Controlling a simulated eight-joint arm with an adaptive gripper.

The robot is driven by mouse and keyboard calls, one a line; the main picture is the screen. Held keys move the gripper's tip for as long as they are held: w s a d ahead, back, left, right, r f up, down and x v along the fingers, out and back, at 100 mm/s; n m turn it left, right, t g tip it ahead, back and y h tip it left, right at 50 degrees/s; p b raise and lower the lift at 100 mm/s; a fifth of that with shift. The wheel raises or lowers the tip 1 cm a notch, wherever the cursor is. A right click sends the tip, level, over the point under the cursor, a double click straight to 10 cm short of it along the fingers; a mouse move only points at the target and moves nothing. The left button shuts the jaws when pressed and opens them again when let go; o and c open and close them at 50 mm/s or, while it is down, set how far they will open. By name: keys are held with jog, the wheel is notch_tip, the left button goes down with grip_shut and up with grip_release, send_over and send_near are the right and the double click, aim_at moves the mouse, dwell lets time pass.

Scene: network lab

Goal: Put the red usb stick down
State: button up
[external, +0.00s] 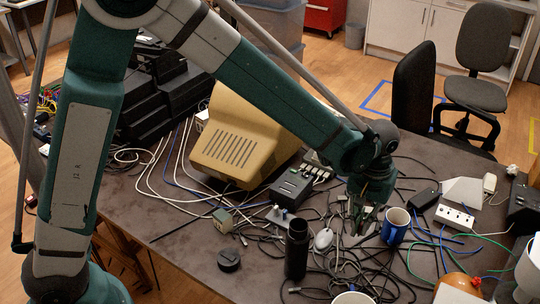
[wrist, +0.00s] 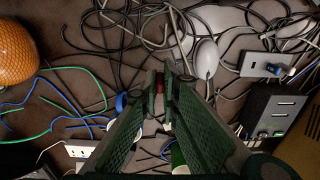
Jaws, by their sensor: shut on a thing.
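My gripper (external: 366,218) points down over the cable-strewn table, left of the blue mug. In the wrist view my gripper (wrist: 163,82) has its two green fingers closed close together at the tips. A small red piece, the red usb stick (wrist: 159,84), shows between the fingertips; most of it is hidden by the fingers. In the external view I cannot make out the stick. Whether it touches the table or cables below is not clear.
Tangled dark cables (wrist: 130,30) cover the table under and around the gripper. A blue mug (external: 396,226), a pale mouse (external: 323,239), a black cylinder (external: 297,250) and a white power strip (external: 454,217) stand nearby. A barer table patch (external: 190,250) lies at front left.

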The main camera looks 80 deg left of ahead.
jog(key=shift+f, duration=0.1)
jog(key=shift+f+b, duration=0.55)
jog(key=shift+f, duration=2.45)
jog(key=shift+f+b, duration=0.4)
jog(key=shift+f, duration=1.5)
jog(key=shift+f, duration=0.15)
jog(key=o, duration=0.6)
jog(key=shift+o, duration=0.2)
notch_tip(320, 180, up, 12)
jog(key=shift+r+p, duration=0.2)
jog(key=shift+p, duration=0.85)
